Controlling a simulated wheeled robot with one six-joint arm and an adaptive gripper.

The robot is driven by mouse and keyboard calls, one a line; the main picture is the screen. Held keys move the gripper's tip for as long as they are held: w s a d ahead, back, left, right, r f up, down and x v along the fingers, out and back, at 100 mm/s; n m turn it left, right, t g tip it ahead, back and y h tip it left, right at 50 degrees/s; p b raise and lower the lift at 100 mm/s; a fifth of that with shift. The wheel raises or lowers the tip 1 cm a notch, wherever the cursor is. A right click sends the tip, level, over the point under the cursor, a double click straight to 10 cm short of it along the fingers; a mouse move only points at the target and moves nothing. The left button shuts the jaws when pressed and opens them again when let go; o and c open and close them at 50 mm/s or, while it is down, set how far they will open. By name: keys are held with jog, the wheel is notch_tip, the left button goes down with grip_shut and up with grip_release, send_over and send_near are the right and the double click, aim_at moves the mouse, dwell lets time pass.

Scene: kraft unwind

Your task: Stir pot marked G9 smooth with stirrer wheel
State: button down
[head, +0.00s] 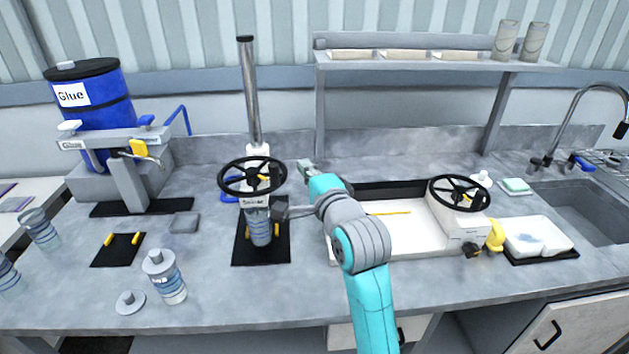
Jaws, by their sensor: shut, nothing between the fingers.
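The stirrer (257,156) stands left of centre, with a black spoked stirrer wheel (237,184) on its post. A translucent pot (260,230) with a blue band stands upright under the stirrer head, on a black mat. Its mark cannot be read, so I cannot tell whether it is G9. My gripper (280,208) is shut and empty, just right of the stirrer head and below the wheel rim. I cannot tell whether it touches the stirrer or pot. Another pot (166,280) with a grey top stands at the front left, its mark too small to read.
A blue glue drum (106,116) with a dispenser stands at the left. A loose lid (130,303) lies near the front edge. Right of my arm are a white tray (415,238), a second wheel (459,193) and a sink (584,190). A shelf (430,62) stands behind.

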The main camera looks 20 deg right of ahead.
aim_at(277, 173)
jog(key=a, duration=0.3)
jog(key=shift+w+a, duration=0.35)
jog(key=shift+a, duration=0.05)
jog(key=shift+s+a+m+h, duration=0.3)
jog(key=shift+a+m+h, duration=0.25)
jog(key=shift+h, duration=0.35)
jog(key=shift+s+a+m+g+h, duration=0.2)
jog(key=shift+a+m+h, duration=0.3)
jog(key=shift+h, duration=0.3)
jog(key=shift+s+a+m+g+h, duration=0.1)
jog(key=shift+s+a+m+h, duration=0.1)
jog(key=shift+a+m+h, duration=0.45)
jog(key=shift+s+a, duration=0.15)
jog(key=shift+a, duration=0.95)
jog(key=shift+s+a, duration=0.1)
jog(key=shift+a, duration=0.95)
